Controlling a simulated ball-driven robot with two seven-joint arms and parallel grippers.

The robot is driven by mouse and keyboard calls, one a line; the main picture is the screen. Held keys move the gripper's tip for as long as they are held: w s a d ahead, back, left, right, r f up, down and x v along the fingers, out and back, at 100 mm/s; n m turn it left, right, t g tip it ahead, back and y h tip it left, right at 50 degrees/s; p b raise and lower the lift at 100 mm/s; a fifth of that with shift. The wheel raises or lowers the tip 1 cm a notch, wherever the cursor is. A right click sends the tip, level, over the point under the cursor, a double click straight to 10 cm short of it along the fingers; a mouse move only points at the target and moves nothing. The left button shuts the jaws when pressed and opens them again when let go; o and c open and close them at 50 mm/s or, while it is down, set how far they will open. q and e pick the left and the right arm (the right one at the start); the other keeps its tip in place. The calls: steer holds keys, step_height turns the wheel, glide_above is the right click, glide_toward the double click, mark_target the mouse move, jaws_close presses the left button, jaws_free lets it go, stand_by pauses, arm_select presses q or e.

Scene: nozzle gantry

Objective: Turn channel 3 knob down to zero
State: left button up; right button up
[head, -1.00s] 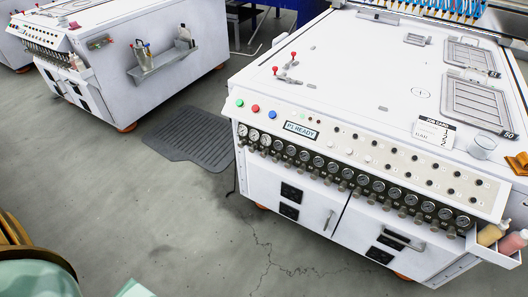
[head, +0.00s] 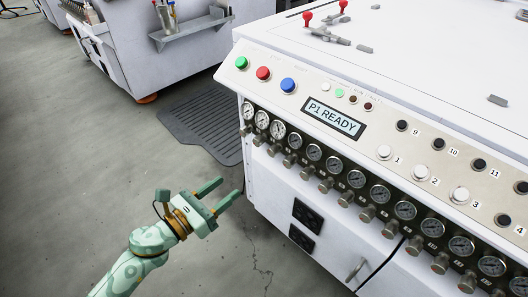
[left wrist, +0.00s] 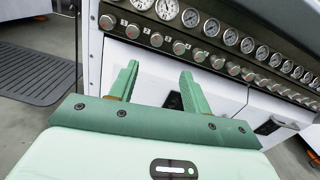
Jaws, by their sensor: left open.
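A row of small round knobs runs under the pressure gauges (head: 314,152) on the front of the white machine. Counted from the left end, the third knob (head: 289,160) is grey; the labels beside the knobs are too small to read surely. The row also crosses the top of the left wrist view, with its third knob (left wrist: 156,39) above the fingers. My left gripper (head: 223,194) is open and empty, in front of and apart from the machine's left end, below the knobs. In the left wrist view its two green fingers (left wrist: 157,88) stand apart with nothing between. My right gripper is out of view.
Above the gauges are green, red and blue buttons (head: 262,73), a "P1 READY" display (head: 333,117) and numbered buttons (head: 420,173). Red-tipped levers (head: 308,17) stand on the machine top. A dark mat (head: 200,120) lies on the floor; floor around my arm is clear.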

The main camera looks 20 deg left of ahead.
mark_target(270, 153)
arm_select(q)
steer(key=x, duration=0.5)
steer(key=b+x, duration=0.1)
steer(key=x, duration=0.9)
steer(key=shift+w+a+f+b, duration=0.2)
steer(key=shift+w+f+b, duration=0.1)
steer(key=shift+f, duration=0.05)
steer(key=shift+w+d, duration=0.2)
steer(key=shift+w, duration=0.2)
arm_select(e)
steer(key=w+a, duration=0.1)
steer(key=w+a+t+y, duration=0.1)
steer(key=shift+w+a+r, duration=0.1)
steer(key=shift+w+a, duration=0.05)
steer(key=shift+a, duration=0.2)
arm_select(q)
steer(key=c, duration=1)
